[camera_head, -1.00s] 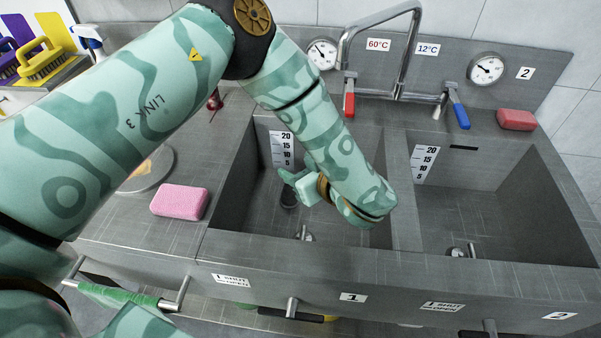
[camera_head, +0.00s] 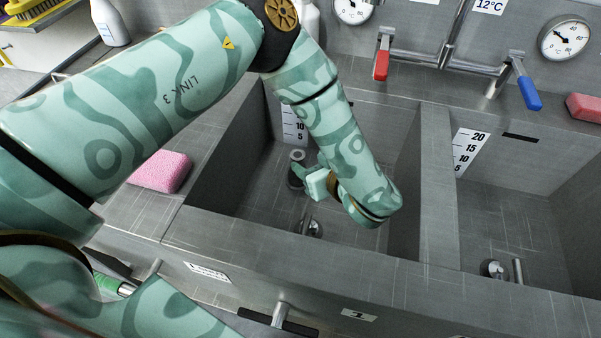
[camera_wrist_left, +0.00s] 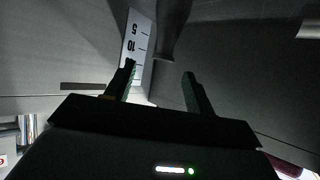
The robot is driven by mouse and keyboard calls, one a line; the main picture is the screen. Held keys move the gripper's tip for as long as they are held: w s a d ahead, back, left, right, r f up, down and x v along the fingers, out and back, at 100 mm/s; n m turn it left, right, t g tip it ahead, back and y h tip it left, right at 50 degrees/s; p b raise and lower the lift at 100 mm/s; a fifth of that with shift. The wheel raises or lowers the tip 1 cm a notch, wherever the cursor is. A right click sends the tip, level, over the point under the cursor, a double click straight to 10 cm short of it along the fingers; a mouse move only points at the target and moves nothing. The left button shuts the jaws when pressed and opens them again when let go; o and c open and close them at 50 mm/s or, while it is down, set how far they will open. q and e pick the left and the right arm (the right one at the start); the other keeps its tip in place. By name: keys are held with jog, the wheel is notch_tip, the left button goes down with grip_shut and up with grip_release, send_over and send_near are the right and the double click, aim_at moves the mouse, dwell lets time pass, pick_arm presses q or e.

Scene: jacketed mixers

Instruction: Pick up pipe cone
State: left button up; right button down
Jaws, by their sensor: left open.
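A dark grey, roughly cylindrical piece with a pale ring at its top, which looks like the pipe cone (camera_head: 296,170), stands in the left sink basin near its back wall. My left gripper (camera_head: 303,175) is down in the same basin, just in front of and right of it, and partly covers it in the head view. In the left wrist view my left gripper (camera_wrist_left: 158,72) has its two fingers apart with nothing between them. A dark flared piece, likely the same pipe cone (camera_wrist_left: 172,28), shows beyond the fingertips. My right gripper is out of view.
The left basin has steel walls (camera_head: 225,175), a level scale (camera_head: 294,128) and a drain fitting (camera_head: 312,227). A divider (camera_head: 437,190) separates it from the right basin. A pink sponge (camera_head: 160,171) lies on the left counter. Red (camera_head: 381,62) and blue (camera_head: 529,92) tap handles are behind.

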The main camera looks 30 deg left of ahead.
aim_at(295, 156)
pick_arm(q)
jog(key=b+x, duration=0.1)
jog(key=x, duration=0.3)
jog(key=shift+f, duration=0.15)
jog(key=a+f+b, duration=0.1)
jog(key=w+a+f+b, duration=0.1)
jog(key=a+f, duration=0.1)
jog(key=shift+w+a+f+b, duration=0.15)
jog(key=shift+w+a+b, duration=0.05)
jog(key=shift+b, duration=0.2)
jog(key=shift+w+a, duration=0.15)
jog(key=shift+a, duration=0.05)
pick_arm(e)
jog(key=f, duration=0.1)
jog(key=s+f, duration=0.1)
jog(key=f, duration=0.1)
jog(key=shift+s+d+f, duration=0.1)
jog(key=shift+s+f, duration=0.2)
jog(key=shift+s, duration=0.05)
pick_arm(q)
grip_shut()
